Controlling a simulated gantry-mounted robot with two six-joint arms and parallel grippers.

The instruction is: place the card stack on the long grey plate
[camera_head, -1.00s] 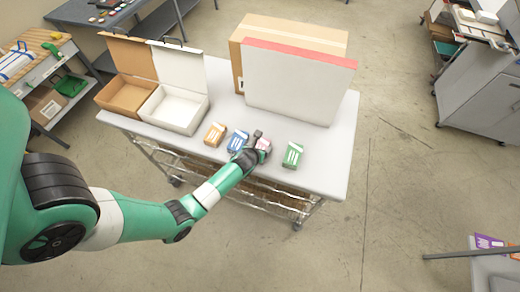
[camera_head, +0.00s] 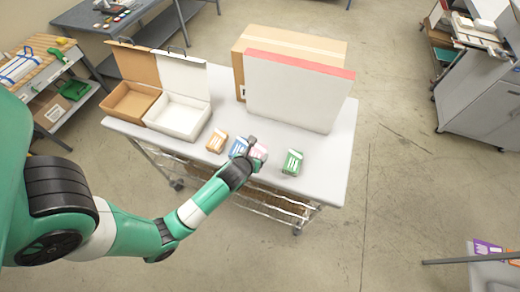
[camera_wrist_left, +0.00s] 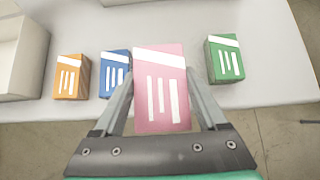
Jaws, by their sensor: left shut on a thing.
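The pink card stack (camera_wrist_left: 162,90) has white stripes. My left gripper (camera_head: 250,152) is shut on it, one finger along each side in the left wrist view. The pink stack also shows in the head view (camera_head: 259,151), partly hidden by the gripper. It is over the front part of the light grey tabletop (camera_head: 330,180); I cannot tell if it touches the top. A blue stack (camera_head: 238,147) is close on its left, an orange one (camera_head: 216,141) further left, a green one (camera_head: 292,162) to the right. No separate long grey plate can be told apart. My right gripper is not in view.
An open box with a white tray (camera_head: 178,117) and a brown tray (camera_head: 132,100) stands at the table's left. A large white panel with a red edge (camera_head: 293,92) leans by a brown carton (camera_head: 300,38) at the back. The tabletop's right front is clear.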

